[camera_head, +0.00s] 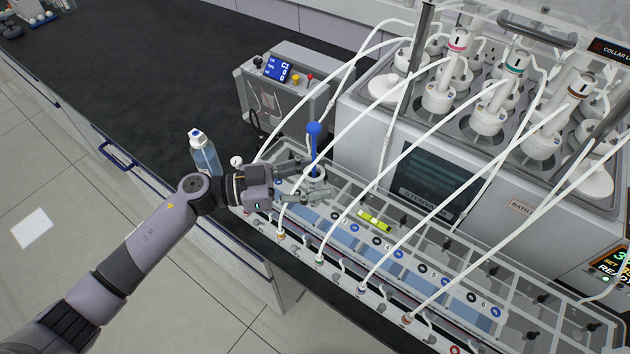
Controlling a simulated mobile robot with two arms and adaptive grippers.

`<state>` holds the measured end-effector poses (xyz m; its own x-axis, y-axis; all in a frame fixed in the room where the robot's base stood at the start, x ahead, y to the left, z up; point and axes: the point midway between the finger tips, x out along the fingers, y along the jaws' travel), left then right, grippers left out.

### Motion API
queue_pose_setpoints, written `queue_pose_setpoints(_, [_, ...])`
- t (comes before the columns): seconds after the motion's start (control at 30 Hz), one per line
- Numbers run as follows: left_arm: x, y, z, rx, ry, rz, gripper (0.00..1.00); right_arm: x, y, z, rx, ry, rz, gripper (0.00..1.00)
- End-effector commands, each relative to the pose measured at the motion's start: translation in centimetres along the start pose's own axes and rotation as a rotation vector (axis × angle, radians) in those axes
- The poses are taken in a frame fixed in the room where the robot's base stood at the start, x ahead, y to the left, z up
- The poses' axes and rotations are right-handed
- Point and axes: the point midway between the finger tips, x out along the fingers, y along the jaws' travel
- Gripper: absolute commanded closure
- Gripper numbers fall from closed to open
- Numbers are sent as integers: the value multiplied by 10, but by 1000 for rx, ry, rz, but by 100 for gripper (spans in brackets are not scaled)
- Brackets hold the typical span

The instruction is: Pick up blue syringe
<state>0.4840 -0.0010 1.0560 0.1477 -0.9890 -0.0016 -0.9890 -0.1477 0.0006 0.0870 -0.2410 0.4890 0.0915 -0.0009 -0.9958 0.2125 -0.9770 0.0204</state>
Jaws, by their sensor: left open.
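The blue syringe (314,140) stands upright at the back left end of the clear tube rack, its blue top rising above my gripper. Its lower part is partly hidden by the gripper and a white holder (315,181). My left gripper (318,178) reaches in from the left with its fingers open, one on the far side and one on the near side of the syringe. I cannot tell whether a finger touches it. My right gripper is not in view.
A blue-capped bottle (206,156) stands left of the gripper. A grey control box (285,92) and the large reactor bath (420,165) stand behind. White tubes (408,130) cross over the rack (415,215). A yellow-green vial (374,221) lies on the rack.

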Motion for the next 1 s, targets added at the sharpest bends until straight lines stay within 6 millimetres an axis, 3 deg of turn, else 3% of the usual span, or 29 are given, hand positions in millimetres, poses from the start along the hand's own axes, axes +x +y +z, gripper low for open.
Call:
queue_pose_setpoints(0.23, [1,0,1,-1,-1,-1,53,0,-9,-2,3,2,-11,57])
queue_pose_setpoints(0.9, [0,0,1,-1,0,-1,98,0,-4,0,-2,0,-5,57])
queue_pose_setpoints(1.0, [0,0,0,0,0,-1,100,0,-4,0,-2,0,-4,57])
